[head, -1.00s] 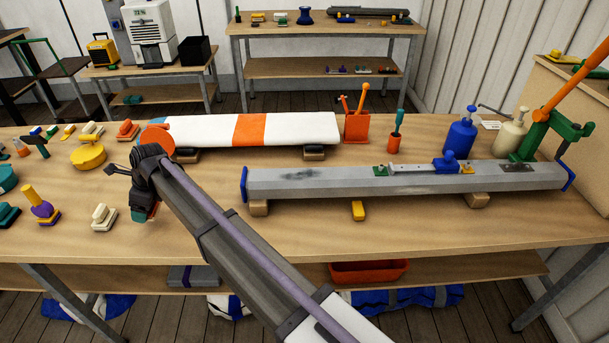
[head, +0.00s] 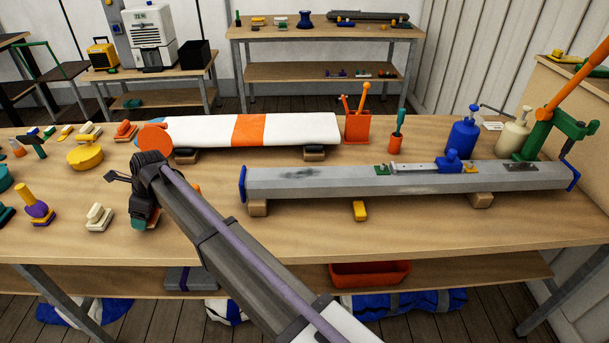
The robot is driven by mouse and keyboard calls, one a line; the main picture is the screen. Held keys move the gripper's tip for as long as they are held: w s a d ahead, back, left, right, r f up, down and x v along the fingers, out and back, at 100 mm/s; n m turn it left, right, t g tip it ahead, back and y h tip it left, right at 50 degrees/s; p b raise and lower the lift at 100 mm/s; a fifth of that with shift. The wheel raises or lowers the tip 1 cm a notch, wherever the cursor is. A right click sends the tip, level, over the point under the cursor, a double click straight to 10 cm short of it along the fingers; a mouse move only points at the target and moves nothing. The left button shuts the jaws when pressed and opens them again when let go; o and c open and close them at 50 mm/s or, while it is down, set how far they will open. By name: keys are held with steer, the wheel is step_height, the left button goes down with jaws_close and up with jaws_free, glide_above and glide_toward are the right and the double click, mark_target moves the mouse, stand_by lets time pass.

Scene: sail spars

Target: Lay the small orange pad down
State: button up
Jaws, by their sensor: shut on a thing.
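My gripper (head: 144,212) points down over the left front part of the workbench, seen from behind in the head view. It is shut on a small pad, mostly hidden by the jaws and wrist. Only a teal edge (head: 138,224) and a little orange-red show below the gripper. I cannot tell whether its underside touches the bench top. A cream pad (head: 98,217) stands just left of it. Another orange block (head: 125,132) sits farther back on the left.
The workbench (head: 310,225) is bare in front of the grey spar (head: 400,180), except for a yellow block (head: 360,211). A white spar with an orange band (head: 248,129) lies behind. A purple-and-yellow tool (head: 36,208) and a yellow round tin (head: 85,157) stand at left.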

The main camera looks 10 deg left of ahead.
steer(key=shift+f+b, duration=0.5)
steer(key=shift+f, duration=0.1)
steer(key=o, duration=0.9)
steer(key=shift+r, duration=0.1)
steer(key=p+v, duration=1)
steer(key=shift+r, duration=0.4)
